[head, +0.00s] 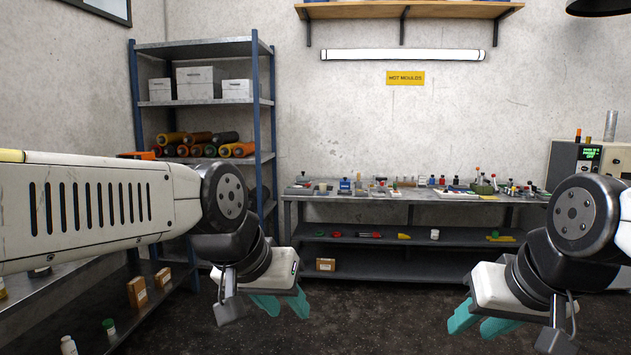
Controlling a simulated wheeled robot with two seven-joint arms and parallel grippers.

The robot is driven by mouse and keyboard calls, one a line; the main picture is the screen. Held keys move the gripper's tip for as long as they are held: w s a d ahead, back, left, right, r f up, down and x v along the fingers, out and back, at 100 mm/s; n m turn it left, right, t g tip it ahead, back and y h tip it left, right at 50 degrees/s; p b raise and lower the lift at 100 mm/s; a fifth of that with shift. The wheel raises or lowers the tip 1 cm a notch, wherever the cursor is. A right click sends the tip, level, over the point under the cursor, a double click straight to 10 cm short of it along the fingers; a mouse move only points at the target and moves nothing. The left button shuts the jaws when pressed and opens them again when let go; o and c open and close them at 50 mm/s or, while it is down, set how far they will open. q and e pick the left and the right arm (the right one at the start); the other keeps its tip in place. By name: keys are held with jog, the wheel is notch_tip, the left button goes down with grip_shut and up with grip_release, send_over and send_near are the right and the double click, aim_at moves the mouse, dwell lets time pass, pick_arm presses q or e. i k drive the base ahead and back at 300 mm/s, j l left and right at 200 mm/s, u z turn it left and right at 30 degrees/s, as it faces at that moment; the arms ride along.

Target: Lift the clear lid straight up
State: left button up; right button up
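I cannot make out a clear lid or a drum in the head view. My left gripper (283,308) hangs in front of the workbench at the lower middle, its teal fingers pointing down and spread apart with nothing between them. My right gripper (482,325) hangs at the lower right, its teal fingers also apart, with nothing seen between them. Both grippers are over the dark floor and touch nothing that I can see.
A long workbench (416,209) with many small items stands along the back wall. A blue-post shelf (203,49) with boxes and rolls stands at left. Low shelving with bottles is at lower left. A machine with a green display (588,153) is at right. The middle floor is clear.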

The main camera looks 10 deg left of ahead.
aim_at(302, 179)
jog(key=i+u, duration=0.25)
jog(key=u, duration=0.15)
jog(key=i, duration=3.95)
jog(key=i+z, duration=0.1)
jog(key=i, duration=0.85)
jog(key=i+j, duration=0.2)
jog(key=i, duration=0.7)
jog(key=l+z, duration=0.05)
